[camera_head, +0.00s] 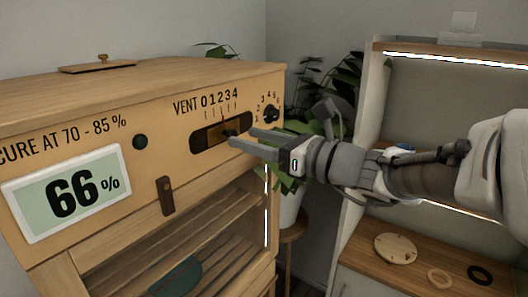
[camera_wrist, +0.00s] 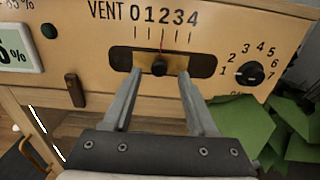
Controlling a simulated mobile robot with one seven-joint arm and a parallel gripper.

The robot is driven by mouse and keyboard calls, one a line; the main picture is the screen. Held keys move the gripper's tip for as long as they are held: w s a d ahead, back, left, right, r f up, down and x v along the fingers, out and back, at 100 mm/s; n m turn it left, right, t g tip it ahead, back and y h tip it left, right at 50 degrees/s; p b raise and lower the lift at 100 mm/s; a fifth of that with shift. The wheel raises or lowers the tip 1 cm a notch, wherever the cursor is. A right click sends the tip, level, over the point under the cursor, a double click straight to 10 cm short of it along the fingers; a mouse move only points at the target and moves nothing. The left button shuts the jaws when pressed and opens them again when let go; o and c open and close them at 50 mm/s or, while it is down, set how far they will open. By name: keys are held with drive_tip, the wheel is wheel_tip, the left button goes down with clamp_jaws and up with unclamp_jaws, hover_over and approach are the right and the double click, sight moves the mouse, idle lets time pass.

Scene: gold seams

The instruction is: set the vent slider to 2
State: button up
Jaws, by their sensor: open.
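A thin red line above the knob lies at or very near the 2 mark of the 0 to 4 scale (camera_wrist: 164,17). My gripper (camera_wrist: 159,75) is open, with one finger on each side of the knob and a gap to it on both sides. In the head view my gripper (camera_head: 243,138) reaches in from the right to the slot (camera_head: 207,138); its fingers partly hide the knob.
A numbered black dial (camera_wrist: 249,73) is right of the slot; it also shows in the head view (camera_head: 271,114). A display (camera_head: 68,192) reads 66%. A wooden latch (camera_head: 166,196) is below the slot. A plant (camera_head: 340,80) and shelf unit (camera_head: 355,200) stand to the right.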

drive_tip(key=v, duration=1.4)
drive_tip(key=shift+b, duration=0.4)
drive_tip(key=s+a+f+n+g+h, duration=0.3)
drive_tip(key=s+f+n, duration=0.1)
drive_tip(key=f+n, duration=0.2)
drive_tip(key=s+a+f+n+g+h, duration=0.2)
drive_tip(key=s+f+n+g, duration=0.15)
drive_tip(key=f+n, duration=0.25)
drive_tip(key=s+d+f+n+t+h, duration=0.1)
drive_tip(key=s+d+f+n+h, duration=0.2)
drive_tip(key=d+n+h, duration=0.5)
drive_tip(key=f+n+h, duration=0.1)
drive_tip(key=n, duration=0.4)
drive_tip(key=shift+s+f+n, duration=0.2)
drive_tip(key=shift+s+n, duration=0.1)
